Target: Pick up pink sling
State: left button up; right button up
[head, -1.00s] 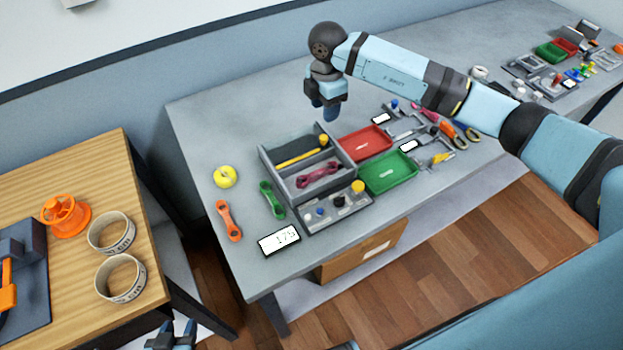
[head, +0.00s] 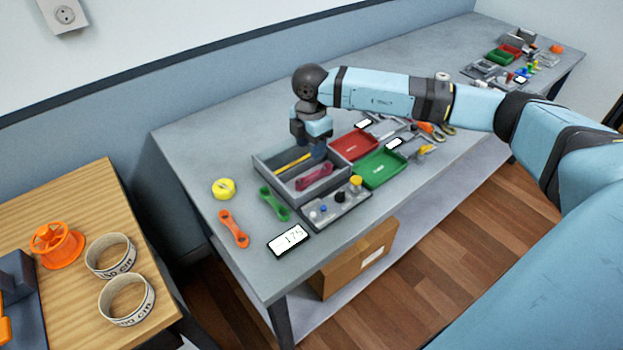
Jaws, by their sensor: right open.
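The pink sling (head: 314,177) lies in the front compartment of the grey divided tray (head: 296,201) on the grey table. My right gripper (head: 318,150) points down over the back right part of the tray, behind the sling and close to the yellow stick. Its jaws are open and it appears empty; its fingertips are small and partly hidden against the tray. It looks apart from the sling. My left gripper does not show.
A green sling (head: 274,203) and an orange sling (head: 233,229) lie left of the tray, near a yellow tape roll (head: 223,189). A red tray (head: 354,145) and a green tray (head: 379,168) stand to the right. A display reading 175 (head: 289,240) lies in front.

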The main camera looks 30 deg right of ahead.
send_over(314, 174)
jog(key=a, duration=0.1)
notch_tip(314, 174, down, 5)
jog(key=shift+d+f+p, duration=0.15)
jog(key=shift+d+f, duration=0.05)
jog(key=shift+f, duration=0.7)
jog(key=shift+d+f+p, duration=0.15)
jog(key=shift+f, duration=0.75)
jog(key=shift+d+f+p, duration=0.15)
jog(key=shift+d+f, duration=0.05)
jog(key=shift+f, duration=0.7)
jog(key=shift+c, duration=0.5)
grip_shut()
